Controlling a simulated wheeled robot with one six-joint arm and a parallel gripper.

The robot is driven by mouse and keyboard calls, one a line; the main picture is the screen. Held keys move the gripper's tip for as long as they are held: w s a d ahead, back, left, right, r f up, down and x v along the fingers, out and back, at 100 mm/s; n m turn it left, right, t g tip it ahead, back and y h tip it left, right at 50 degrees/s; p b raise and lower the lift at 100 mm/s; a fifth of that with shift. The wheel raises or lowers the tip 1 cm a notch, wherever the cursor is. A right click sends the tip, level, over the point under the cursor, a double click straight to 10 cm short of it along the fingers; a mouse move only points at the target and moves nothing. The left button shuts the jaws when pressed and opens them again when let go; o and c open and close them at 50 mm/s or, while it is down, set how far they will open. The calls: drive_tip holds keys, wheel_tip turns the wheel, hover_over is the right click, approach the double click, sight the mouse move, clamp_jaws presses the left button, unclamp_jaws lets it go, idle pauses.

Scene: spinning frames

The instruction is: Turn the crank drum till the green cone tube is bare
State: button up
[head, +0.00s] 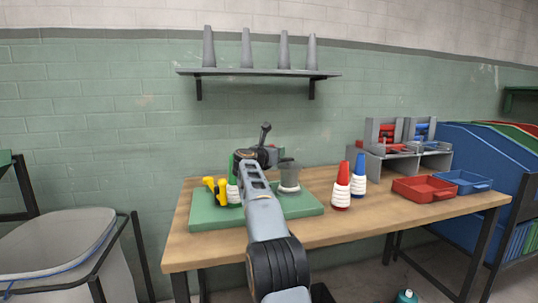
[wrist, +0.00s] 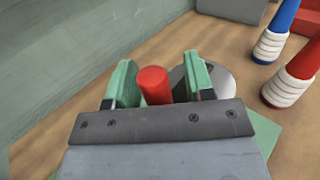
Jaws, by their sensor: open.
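In the wrist view my gripper (wrist: 161,72) is open, with a green finger on each side of a red cylindrical knob (wrist: 154,86). Gaps show beside the knob, nearer the left finger. A grey disc (wrist: 221,80) lies below and to the right. In the head view my arm hides the knob. The green cone tube (head: 232,168) stands on the green board, partly behind my arm, with white thread (head: 233,193) around its lower part. A grey drum (head: 290,172) with a white band stands to the right of my arm on the same board.
The green board (head: 302,206) lies on the wooden table (head: 357,222). A yellow part (head: 216,188) stands at its left. Red (head: 342,184) and blue (head: 359,175) cones with white thread stand to the right, before red (head: 424,189) and blue (head: 462,182) trays.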

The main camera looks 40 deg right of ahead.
drive_tip(key=b+v, duration=0.1)
drive_tip(key=v, duration=1.2)
drive_tip(key=shift+a, duration=0.4)
drive_tip(key=shift+s, duration=0.1)
